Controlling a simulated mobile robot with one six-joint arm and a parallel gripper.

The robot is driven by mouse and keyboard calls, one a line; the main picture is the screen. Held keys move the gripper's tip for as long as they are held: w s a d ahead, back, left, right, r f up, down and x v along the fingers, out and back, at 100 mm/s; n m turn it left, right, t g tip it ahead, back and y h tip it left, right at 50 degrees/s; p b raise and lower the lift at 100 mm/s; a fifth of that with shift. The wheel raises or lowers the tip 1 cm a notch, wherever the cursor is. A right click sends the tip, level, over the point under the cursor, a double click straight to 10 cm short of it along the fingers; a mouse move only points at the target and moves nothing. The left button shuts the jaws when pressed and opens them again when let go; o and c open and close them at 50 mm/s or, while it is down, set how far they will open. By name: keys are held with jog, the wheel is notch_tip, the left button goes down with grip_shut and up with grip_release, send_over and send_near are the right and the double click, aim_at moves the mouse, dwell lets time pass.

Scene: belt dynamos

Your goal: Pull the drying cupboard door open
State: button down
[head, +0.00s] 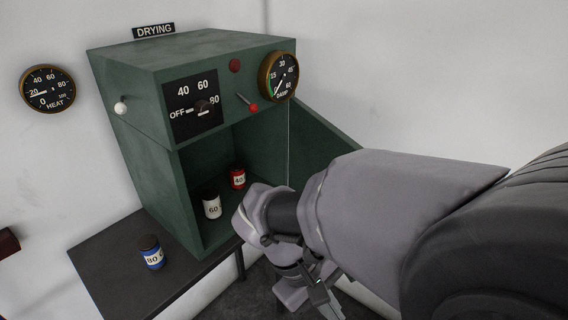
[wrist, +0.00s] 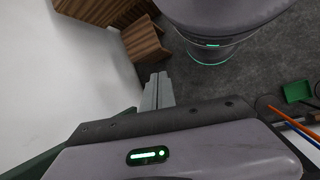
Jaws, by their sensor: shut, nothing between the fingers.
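The green drying cupboard (head: 140,130) stands on a dark table under a DRYING sign. Its front is open and the inside shows. The door (head: 322,140) is a green panel swung out at the right side, its lower part hidden behind my arm. Inside stand a white-labelled jar (head: 212,206) marked 60 and a red jar (head: 237,178) marked 40. My gripper (head: 322,300) is low in front of the cupboard, below the door and partly hidden by my arm. In the wrist view my gripper (wrist: 158,90) has its fingers together and empty, pointing away from the cupboard.
A blue-labelled jar (head: 151,253) marked 80 stands on the dark table (head: 105,262), left of the cupboard. A dial with OFF, 40, 60 and 80 (head: 197,106), a red-tipped lever (head: 248,103) and a damp gauge (head: 278,77) are above the opening. A heat gauge (head: 47,89) hangs on the wall.

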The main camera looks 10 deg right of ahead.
jog(key=w+a+f+n+t+h+p, duration=0.2)
jog(key=w+f+n+t+h+p, duration=0.1)
jog(key=w+n+h, duration=0.4)
jog(key=w+a+f+n+t+h+p, duration=0.15)
jog(key=w+n+t+h+p, duration=0.3)
jog(key=n, duration=0.45)
jog(key=w+d+g+h+b, duration=0.1)
jog(key=w+d+b, duration=0.1)
jog(key=d, duration=1.2)
jog(key=shift+w+f+b, duration=0.35)
jog(key=shift+w+f, duration=0.1)
jog(key=shift+w, duration=0.45)
